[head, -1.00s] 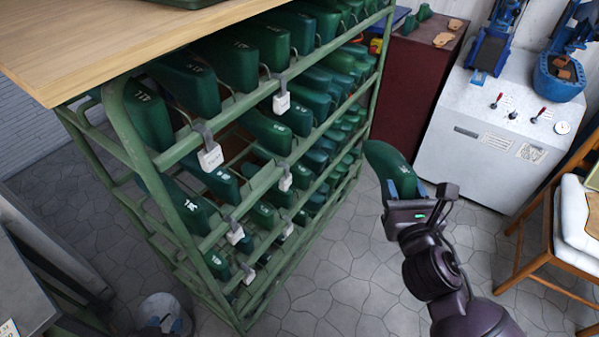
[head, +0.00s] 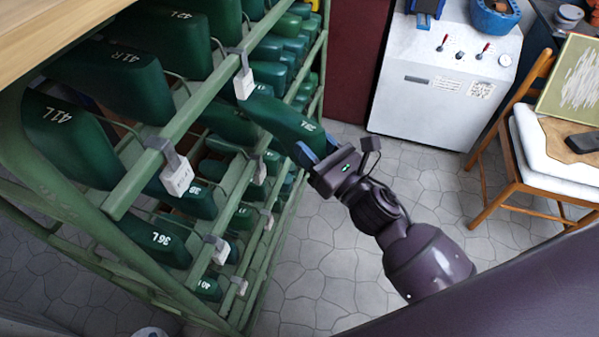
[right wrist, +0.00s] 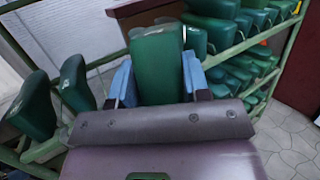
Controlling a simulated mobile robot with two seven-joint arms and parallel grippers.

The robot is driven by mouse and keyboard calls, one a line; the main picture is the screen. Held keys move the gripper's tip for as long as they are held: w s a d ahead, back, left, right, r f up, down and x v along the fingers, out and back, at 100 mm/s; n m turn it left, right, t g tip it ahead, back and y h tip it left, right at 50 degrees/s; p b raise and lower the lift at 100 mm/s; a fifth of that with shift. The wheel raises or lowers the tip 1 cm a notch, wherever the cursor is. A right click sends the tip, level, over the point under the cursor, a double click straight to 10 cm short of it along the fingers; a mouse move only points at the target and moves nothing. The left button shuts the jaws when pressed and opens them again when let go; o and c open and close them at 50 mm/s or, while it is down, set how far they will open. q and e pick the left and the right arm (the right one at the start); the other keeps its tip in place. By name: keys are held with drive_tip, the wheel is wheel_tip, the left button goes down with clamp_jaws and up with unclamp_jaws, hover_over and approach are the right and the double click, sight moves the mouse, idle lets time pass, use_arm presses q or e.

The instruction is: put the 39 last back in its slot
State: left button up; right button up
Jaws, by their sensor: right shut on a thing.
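My right gripper (head: 316,160) is shut on a dark green last (head: 283,118), its blue fingers on either side of the last's near end. White marking shows on the last, too small to read surely. The last points left into the green rack (head: 205,106); its far end overlaps the rack's front just below a white tag (head: 244,84). I cannot tell whether it touches the rack. In the right wrist view the held last (right wrist: 158,65) stands between the blue fingers, with rack lasts around it. My left gripper is not in view.
Rack rows hold several green lasts, including 41L (head: 65,135), 41R (head: 115,75) and 36L (head: 155,240). White tags hang from the rails. A grey machine (head: 440,105) and a chair (head: 545,165) stand right. Tiled floor (head: 310,270) is open beside the rack.

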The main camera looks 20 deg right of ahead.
sight(305, 170)
drive_tip(key=f+n+y+b, duration=0.1)
drive_tip(key=y, duration=0.1)
drive_tip(key=a+f+n+g+y+b, duration=0.1)
drive_tip(key=f+y, duration=0.1)
drive_tip(key=a+f+n+g+y+b, duration=0.1)
drive_tip(key=f+y, duration=0.1)
drive_tip(key=y, duration=0.1)
drive_tip(key=shift+s+f+n, duration=0.1)
drive_tip(key=shift+s+n, duration=0.25)
drive_tip(key=shift+n, duration=0.05)
use_arm(q)
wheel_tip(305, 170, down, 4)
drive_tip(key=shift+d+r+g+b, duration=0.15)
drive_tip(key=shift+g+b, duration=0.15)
drive_tip(key=shift+b, duration=0.25)
use_arm(e)
drive_tip(key=y, duration=0.1)
drive_tip(key=n, duration=0.1)
drive_tip(key=g+y, duration=0.1)
drive_tip(key=shift+s+a+f+y, duration=0.2)
drive_tip(key=shift+a+f+y, duration=0.05)
drive_tip(key=shift+f+y, duration=0.05)
